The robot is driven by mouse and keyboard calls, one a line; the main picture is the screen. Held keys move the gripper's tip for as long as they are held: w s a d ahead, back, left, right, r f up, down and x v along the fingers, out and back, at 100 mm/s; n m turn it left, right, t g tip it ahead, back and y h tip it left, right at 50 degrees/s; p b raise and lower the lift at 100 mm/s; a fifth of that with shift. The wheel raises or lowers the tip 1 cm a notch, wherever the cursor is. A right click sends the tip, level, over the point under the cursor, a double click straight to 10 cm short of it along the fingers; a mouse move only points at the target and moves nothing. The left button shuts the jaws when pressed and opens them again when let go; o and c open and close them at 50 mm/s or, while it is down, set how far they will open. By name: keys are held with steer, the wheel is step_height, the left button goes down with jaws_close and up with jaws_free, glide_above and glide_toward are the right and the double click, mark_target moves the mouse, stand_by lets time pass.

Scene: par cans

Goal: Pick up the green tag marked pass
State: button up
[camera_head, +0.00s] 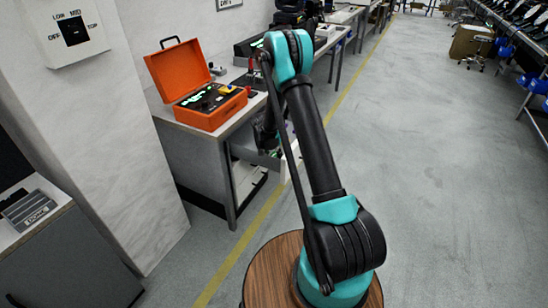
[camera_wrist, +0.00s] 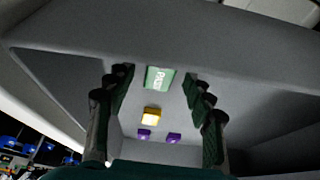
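The green tag (camera_wrist: 159,79) with pale lettering lies inside a grey open drawer (camera_wrist: 60,75) in the wrist view. The lettering looks turned on its side. My gripper (camera_wrist: 156,77) is open, with one dark finger to the left of the tag and one to the right. In the head view my arm mostly hides the gripper and the inside of the drawer (camera_head: 262,158) under the desk.
A yellow block (camera_wrist: 151,113) and two purple pieces (camera_wrist: 174,138) lie near the tag in the drawer. The drawer walls close in around the fingers. An open orange case (camera_head: 210,107) stands on the desk (camera_head: 194,131) above.

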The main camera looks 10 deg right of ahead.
steer(key=c, duration=0.9)
steer(key=shift+r, duration=0.15)
